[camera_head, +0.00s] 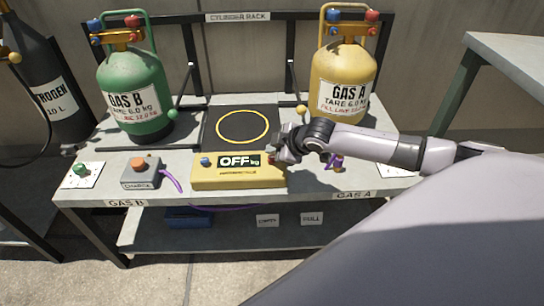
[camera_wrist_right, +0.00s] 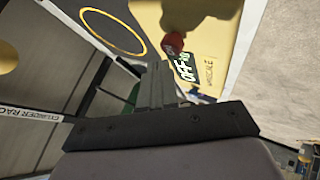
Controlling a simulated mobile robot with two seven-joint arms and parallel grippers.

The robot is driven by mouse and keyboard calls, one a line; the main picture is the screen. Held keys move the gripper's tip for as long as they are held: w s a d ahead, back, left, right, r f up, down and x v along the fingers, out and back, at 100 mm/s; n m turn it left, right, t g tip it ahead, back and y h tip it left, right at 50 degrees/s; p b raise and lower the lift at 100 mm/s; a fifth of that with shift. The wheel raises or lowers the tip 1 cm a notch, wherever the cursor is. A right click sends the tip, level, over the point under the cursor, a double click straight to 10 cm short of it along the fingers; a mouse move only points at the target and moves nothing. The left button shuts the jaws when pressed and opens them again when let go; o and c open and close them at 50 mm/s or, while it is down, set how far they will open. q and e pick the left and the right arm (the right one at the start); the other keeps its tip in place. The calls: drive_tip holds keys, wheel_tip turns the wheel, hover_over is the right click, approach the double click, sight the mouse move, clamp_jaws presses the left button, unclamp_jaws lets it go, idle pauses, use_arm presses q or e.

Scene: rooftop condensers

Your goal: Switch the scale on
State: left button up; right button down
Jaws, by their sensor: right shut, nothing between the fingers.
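The yellow scale console (camera_head: 238,182) sits at the front of the bench, and its display (camera_head: 239,161) reads OFF kg. A blue button (camera_head: 206,161) is at its left end. A red button (camera_wrist_right: 173,43) at its other end shows in the right wrist view, while my right gripper (camera_head: 279,157) mostly covers it in the head view. The black scale platform (camera_head: 212,135) with a yellow ring is behind the console and empty. My right gripper is shut and empty, its fingertips close to the red button; I cannot tell whether they touch. My left gripper is out of view.
A green GAS B cylinder (camera_head: 131,82) stands at the back left and a yellow GAS A cylinder (camera_head: 344,82) at the back right. A grey CHARGE box (camera_head: 141,173) with an orange button is left of the console. A dark nitrogen cylinder (camera_head: 38,75) stands far left.

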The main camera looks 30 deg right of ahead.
drive_tip(key=shift+f, duration=0.25)
drive_tip(key=shift+f, duration=0.6)
idle(0.7)
idle(0.4)
drive_tip(key=shift+r+p, duration=1)
drive_tip(key=shift+p, duration=0.1)
wheel_tip(320, 180, up, 5)
drive_tip(key=p, duration=0.5)
drive_tip(key=shift+r+p, duration=0.1)
drive_tip(key=shift+p, duration=0.25)
